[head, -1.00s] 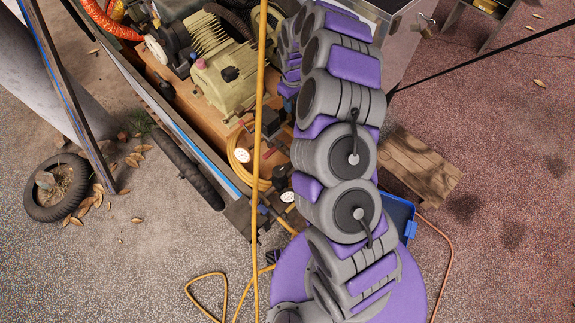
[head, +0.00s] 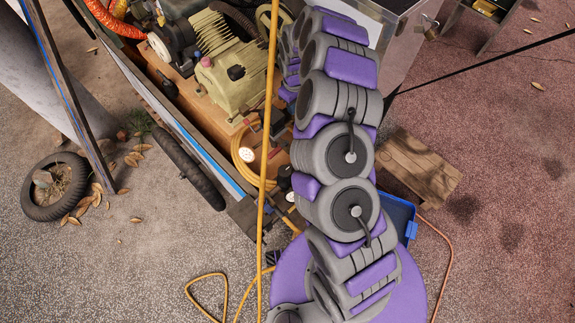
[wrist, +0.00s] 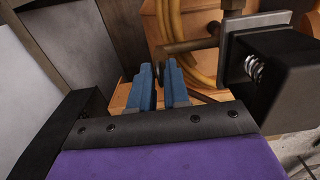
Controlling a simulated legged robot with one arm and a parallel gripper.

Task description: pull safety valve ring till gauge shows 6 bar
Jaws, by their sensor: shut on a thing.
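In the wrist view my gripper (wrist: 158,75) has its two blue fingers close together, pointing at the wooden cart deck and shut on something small. The safety valve ring cannot be made out there; the fingers hide whatever is between them. My arm hides my gripper there.
The green-beige compressor (head: 232,75) stands on the wooden deck. A yellow hose (head: 267,130) crosses in front of the cart. A blue bin (head: 398,217) and wooden pallet (head: 420,165) lie right of my arm. A tyre (head: 55,187) lies left on open ground.

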